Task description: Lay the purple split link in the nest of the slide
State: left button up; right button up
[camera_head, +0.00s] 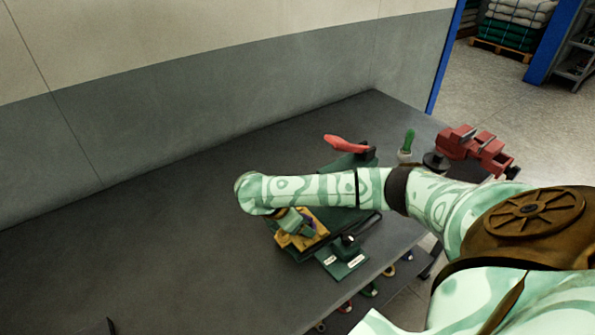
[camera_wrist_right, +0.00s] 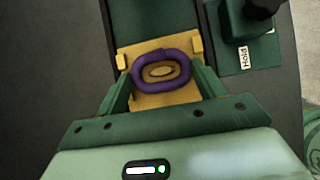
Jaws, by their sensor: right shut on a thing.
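The purple split link (camera_wrist_right: 137,77) is an oval ring between the green fingers of my right gripper (camera_wrist_right: 161,72), which is shut on it. It lies over the yellow slide (camera_wrist_right: 150,101), around a small raised oval at the slide's middle. Whether it rests on the slide or hangs just above it, I cannot tell. In the head view my right gripper (camera_head: 293,221) reaches down at the yellow slide (camera_head: 312,241), and only a bit of purple shows beside it. The link's split is not clear. My left gripper is not in view.
A green box (camera_wrist_right: 238,48) with a black knob and a "Hold" label stands beside the slide.

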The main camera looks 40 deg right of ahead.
jog(key=o, duration=1.2)
jog(key=shift+r, duration=0.2)
jog(key=p+v, duration=0.8)
jog(key=v, duration=0.3)
jog(key=shift+a+r+p, duration=0.3)
jog(key=shift+s+f, duration=0.1)
